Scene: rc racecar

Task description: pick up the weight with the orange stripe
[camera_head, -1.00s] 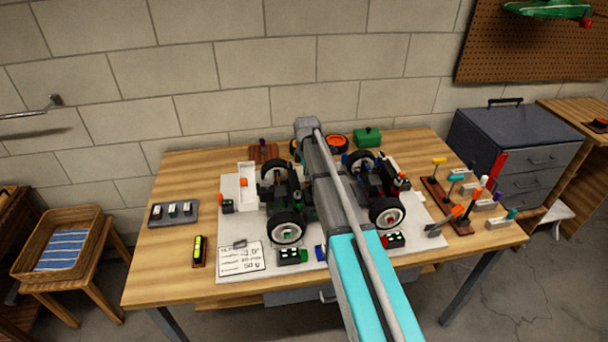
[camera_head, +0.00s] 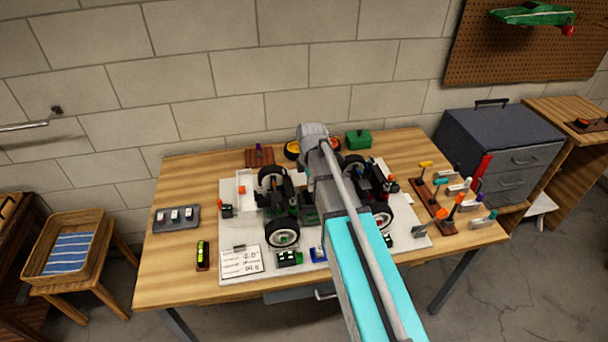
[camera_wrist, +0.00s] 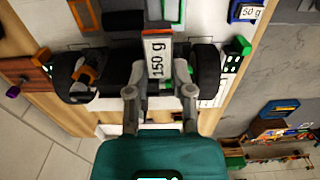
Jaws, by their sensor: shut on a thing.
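In the wrist view, my gripper (camera_wrist: 159,90) is shut on a white weight (camera_wrist: 157,60) marked "150 g", with an orange stripe along its edge. The weight is between the two fingers. Whether it is clear of the surface below is hard to tell. In the head view, my arm hides the gripper and the weight. The RC car (camera_head: 281,212), with black tyres and white hubs, stands on the white mat (camera_head: 212,290) on the workbench, partly behind my arm.
A tool rack (camera_head: 424,195) stands on the right, and a grey tray (camera_head: 158,226) on the left. A green box (camera_head: 358,139) is at the back. Bare wood (camera_head: 190,180) lies at the back left.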

